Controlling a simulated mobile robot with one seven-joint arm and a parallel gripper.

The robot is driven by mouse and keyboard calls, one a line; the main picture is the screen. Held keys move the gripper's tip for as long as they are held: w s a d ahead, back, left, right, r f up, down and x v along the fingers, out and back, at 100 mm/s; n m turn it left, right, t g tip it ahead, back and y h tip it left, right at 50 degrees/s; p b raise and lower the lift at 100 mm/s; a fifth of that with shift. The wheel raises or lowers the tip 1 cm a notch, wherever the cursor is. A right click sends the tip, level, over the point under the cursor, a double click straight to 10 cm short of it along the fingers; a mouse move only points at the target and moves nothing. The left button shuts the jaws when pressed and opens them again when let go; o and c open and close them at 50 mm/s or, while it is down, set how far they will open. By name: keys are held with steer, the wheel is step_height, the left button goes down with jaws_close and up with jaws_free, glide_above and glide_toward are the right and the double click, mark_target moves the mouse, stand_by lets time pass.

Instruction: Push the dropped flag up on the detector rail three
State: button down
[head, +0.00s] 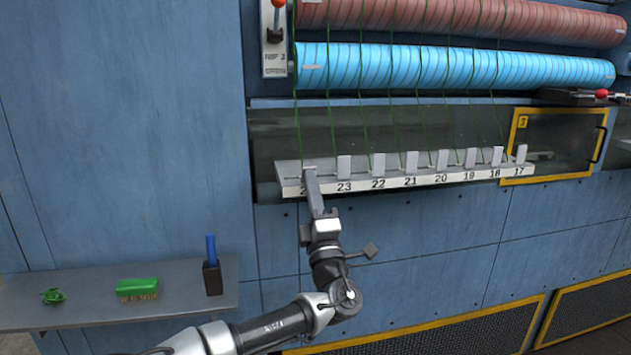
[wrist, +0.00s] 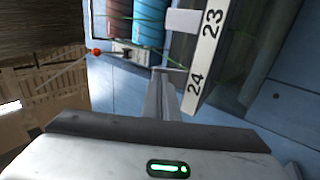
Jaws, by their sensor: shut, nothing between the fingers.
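The detector rail (head: 430,178) is a pale ledge with number labels running from 24 at the left to 17 at the right. Upright pale flags stand above labels 23 to 17, such as the one at 23 (head: 344,167), also seen in the wrist view (wrist: 183,21). No upright flag shows at 24; my fingers cover much of that place, so how its flag lies is unclear. My gripper (head: 310,174) is shut and empty, its tips at the rail's left end by label 24. In the wrist view the fingers (wrist: 167,78) lie beside label 24 (wrist: 195,86).
Green threads run down from a blue roller (head: 450,68) and a red roller (head: 450,15). A red-knobbed lever (head: 275,35) is at upper left. A yellow-framed door (head: 560,143) stands right. A shelf (head: 90,318) at lower left holds a green brush (head: 137,287) and a blue-handled item (head: 211,250).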

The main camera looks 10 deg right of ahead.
mark_target(310, 168)
steer(key=shift+w+r+g, duration=0.5)
steer(key=shift+w+r, duration=0.5)
steer(key=shift+r, duration=0.4)
